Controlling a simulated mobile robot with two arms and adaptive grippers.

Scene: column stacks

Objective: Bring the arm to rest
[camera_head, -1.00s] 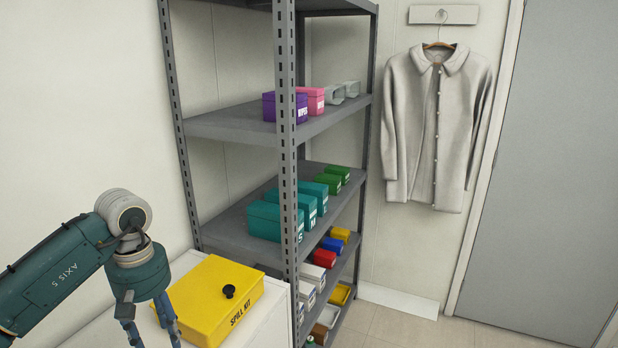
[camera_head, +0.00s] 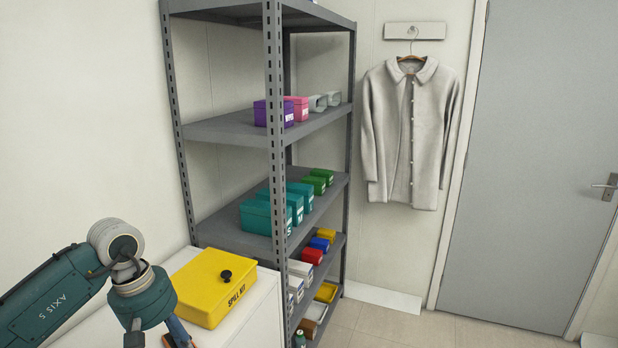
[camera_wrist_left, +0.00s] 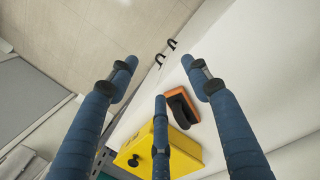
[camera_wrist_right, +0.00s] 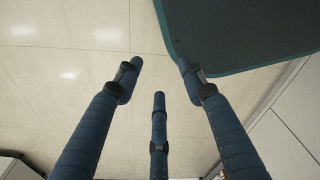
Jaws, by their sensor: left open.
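My left arm comes in at the lower left of the head view. My left gripper (camera_head: 162,338) points down there and is mostly cut off by the bottom edge. In the left wrist view the left gripper (camera_wrist_left: 159,65) has its blue fingers spread, with nothing between them. The yellow spill kit box (camera_head: 214,286) stands on a white cabinet top just right of the left gripper. My right gripper is outside the head view. In the right wrist view the right gripper (camera_wrist_right: 160,66) has its fingers spread and empty, above a pale tiled floor.
A grey shelf rack (camera_head: 225,128) behind the white cabinet (camera_head: 249,318) holds several coloured boxes. An orange and black item (camera_wrist_left: 182,110) lies on the white surface in the left wrist view. A coat (camera_head: 411,130) hangs near the closed grey door (camera_head: 530,180). The floor (camera_head: 400,325) before the door is clear.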

